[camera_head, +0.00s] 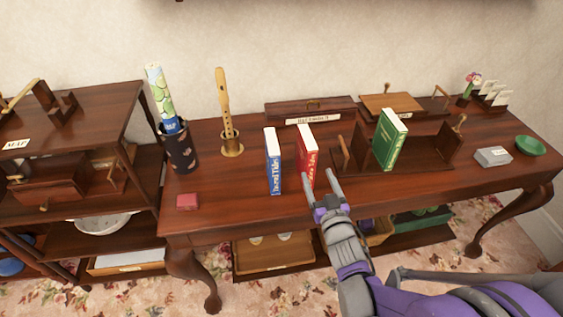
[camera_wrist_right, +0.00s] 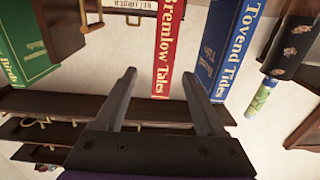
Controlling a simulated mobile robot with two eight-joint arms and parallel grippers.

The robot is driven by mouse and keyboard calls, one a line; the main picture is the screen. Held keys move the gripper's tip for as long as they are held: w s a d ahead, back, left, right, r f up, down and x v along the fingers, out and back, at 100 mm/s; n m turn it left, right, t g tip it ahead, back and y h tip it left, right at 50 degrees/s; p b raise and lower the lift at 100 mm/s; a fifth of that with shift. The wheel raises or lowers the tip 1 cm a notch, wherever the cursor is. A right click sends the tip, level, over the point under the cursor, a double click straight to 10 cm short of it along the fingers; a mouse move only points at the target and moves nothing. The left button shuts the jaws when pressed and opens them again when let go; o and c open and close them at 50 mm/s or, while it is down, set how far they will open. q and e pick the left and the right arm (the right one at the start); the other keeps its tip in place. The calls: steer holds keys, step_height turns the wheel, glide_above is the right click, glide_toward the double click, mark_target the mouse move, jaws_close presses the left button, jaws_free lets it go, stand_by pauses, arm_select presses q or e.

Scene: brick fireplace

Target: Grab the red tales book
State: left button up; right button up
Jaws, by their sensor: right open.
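The red tales book (camera_head: 307,150) stands upright on the wooden table, its spine facing me. The fingers also show in the right wrist view (camera_wrist_right: 160,75); I cannot tell whether either touches the book. My left gripper is not in view.
A blue book (camera_head: 273,160) stands close left of the red one. A green book (camera_head: 390,139) stands in a wooden rack (camera_head: 447,147) to the right. A flute holder (camera_head: 232,149), a dark cup (camera_head: 178,148) and a pink block (camera_head: 187,201) are further left. Bare table (camera_head: 235,195) lies left of the blue book.

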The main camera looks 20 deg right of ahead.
mark_target(312, 165)
steer(key=shift+w+a, duration=0.15)
steer(key=shift+w, duration=0.3)
steer(key=x, duration=0.5)
steer(key=shift+s, duration=0.1)
steer(key=shift+x, duration=2.7)
jaws_close()
steer(key=shift+r, duration=0.1)
